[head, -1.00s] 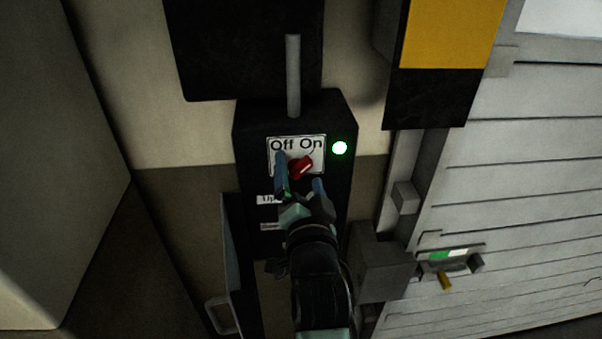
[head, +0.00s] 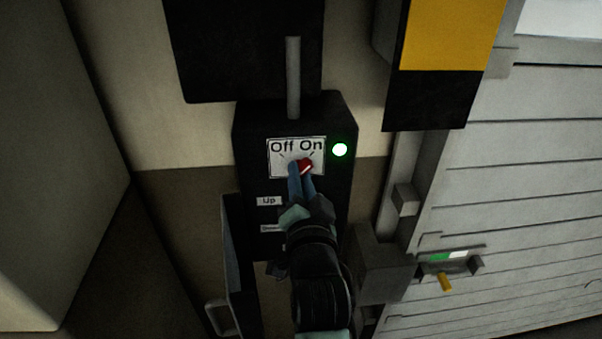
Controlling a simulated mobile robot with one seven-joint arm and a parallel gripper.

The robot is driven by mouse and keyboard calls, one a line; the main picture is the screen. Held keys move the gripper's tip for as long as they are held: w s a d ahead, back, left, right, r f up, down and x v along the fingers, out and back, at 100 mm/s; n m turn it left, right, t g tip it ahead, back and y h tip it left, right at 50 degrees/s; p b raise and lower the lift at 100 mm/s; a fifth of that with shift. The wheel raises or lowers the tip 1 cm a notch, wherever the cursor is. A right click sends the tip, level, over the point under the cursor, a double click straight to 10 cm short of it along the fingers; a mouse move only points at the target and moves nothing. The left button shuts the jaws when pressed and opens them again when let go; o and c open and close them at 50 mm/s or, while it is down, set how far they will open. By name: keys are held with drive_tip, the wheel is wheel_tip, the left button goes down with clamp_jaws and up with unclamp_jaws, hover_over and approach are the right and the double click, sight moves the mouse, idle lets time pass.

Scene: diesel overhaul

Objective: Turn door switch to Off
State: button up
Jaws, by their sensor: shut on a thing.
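The door switch is a red rotary knob (head: 306,166) on a white plate (head: 282,157) marked "Off" at left and "On" at right. The plate is on a black control box (head: 256,128) on the wall. The knob is tilted, with its upper end toward "On". A green lamp (head: 340,149) right of the plate is lit. My gripper (head: 301,174) comes from below, its blue fingers shut on the red knob. The fingers hide the lower part of the knob.
An "Up" label (head: 269,201) and another label sit below the plate; my gripper hides the area beside them. The box's open cover (head: 233,265) is at lower left.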

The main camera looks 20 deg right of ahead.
drive_tip(key=n+b, duration=0.1)
drive_tip(key=n, duration=0.5)
drive_tip(key=n+b, duration=0.1)
drive_tip(key=n, duration=0.5)
drive_tip(key=n+b, duration=0.1)
drive_tip(key=n, duration=0.4)
drive_tip(key=shift+a+f+n+b, duration=0.1)
drive_tip(key=shift+a+n+b, duration=0.15)
drive_tip(key=shift+n+b, duration=0.15)
drive_tip(key=o, duration=1.6)
drive_tip(key=shift+c, duration=0.2)
drive_tip(key=v, duration=0.7)
drive_tip(key=shift+p, duration=0.3)
